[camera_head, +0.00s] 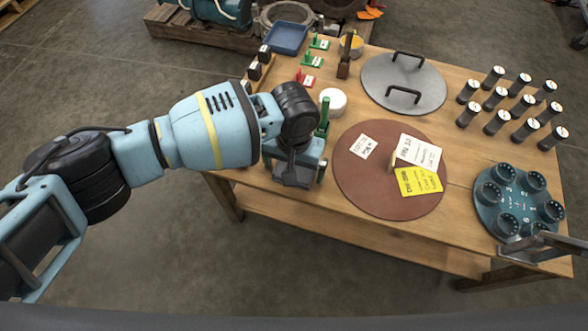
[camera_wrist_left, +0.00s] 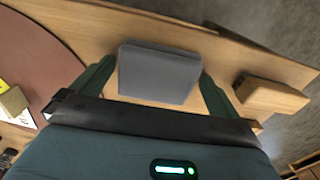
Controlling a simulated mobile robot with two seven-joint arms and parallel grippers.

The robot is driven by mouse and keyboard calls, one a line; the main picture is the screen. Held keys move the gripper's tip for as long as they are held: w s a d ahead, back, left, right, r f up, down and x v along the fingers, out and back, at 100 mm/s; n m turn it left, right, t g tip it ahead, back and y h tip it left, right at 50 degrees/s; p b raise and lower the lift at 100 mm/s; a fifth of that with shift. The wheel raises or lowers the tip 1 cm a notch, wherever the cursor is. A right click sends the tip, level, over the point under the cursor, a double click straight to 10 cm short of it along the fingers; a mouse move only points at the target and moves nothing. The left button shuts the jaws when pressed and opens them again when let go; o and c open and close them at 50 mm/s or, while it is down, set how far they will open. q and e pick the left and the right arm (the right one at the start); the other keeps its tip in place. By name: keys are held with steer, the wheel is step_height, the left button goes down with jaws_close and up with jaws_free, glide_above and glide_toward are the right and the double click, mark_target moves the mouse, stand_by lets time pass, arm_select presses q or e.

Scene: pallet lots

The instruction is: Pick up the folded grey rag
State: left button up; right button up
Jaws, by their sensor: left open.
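The folded grey rag (camera_wrist_left: 160,72) lies flat on the wooden table near its edge, in the left wrist view. My left gripper (camera_wrist_left: 157,76) is open, with one green finger on each side of the rag. A small gap shows beside the fingers, and I cannot tell whether either touches it. In the head view my left gripper (camera_head: 299,172) points down at the table's front edge and largely covers the rag's place.
A wooden block (camera_wrist_left: 270,96) lies right of the rag in the wrist view. A brown disc (camera_head: 375,190) with paper labels lies close to the gripper, and a white round container (camera_head: 332,101) stands behind. A grey lid (camera_head: 425,90) and several black cylinders (camera_head: 496,122) are farther off.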

steer(key=shift+w, duration=0.2)
arm_select(q)
steer(key=shift+c, duration=0.4)
steer(key=c, duration=0.8)
arm_select(e)
steer(key=shift+w+r, duration=0.1)
steer(key=shift+w, duration=0.25)
